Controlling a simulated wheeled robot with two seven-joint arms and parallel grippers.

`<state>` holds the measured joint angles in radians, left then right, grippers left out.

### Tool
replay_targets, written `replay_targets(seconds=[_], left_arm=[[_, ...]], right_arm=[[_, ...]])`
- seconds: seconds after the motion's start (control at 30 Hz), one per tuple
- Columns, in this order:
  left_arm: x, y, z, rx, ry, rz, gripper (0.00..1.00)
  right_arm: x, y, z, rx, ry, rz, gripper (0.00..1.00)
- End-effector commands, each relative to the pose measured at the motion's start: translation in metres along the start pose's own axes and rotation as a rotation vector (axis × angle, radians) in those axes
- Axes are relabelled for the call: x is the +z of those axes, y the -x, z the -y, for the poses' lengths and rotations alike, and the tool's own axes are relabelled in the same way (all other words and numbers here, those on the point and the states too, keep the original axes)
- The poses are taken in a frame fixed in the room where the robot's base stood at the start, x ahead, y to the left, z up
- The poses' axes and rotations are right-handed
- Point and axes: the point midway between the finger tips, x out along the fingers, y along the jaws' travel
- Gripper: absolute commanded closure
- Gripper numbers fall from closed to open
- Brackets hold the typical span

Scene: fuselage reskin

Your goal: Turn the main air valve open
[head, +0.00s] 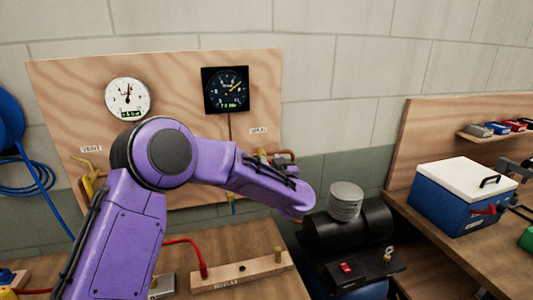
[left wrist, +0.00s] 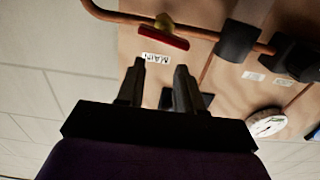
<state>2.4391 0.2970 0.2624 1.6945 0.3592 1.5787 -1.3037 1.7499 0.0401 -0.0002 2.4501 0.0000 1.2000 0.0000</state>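The main air valve shows in the left wrist view as a brass body (left wrist: 163,23) with a red lever handle (left wrist: 163,37) on a copper pipe (left wrist: 205,33). The handle looks roughly in line with the pipe. The MAIN label (left wrist: 155,58) is just beside it on the plywood board (left wrist: 215,75). My left gripper (left wrist: 160,65) is open and empty, its fingers pointing toward the valve, with a gap between the fingertips and the handle. In the head view, my purple left arm mostly hides the valve area under the MAIN label (head: 258,131). My right gripper is out of view.
A white dial gauge (head: 128,98) and a black gauge (head: 226,90) hang on the board. A valve labelled VENT (head: 91,149) is at its left. A dark compressor (head: 350,232) stands right of my arm. A blue cooler (head: 455,205) sits on the right bench.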

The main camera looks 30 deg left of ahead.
Motion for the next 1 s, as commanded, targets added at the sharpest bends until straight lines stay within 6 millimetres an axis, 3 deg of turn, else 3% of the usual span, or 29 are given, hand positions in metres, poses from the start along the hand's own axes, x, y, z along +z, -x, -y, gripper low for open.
replay_targets(seconds=[0.7,1.0], left_arm=[[-0.001,0.061,-0.001,0.003,-0.002,0.0,0.64],[0.0,0.071,0.0,0.0,0.001,0.001,0.64]], right_arm=[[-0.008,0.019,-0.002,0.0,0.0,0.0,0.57],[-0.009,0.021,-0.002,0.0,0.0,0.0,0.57]])
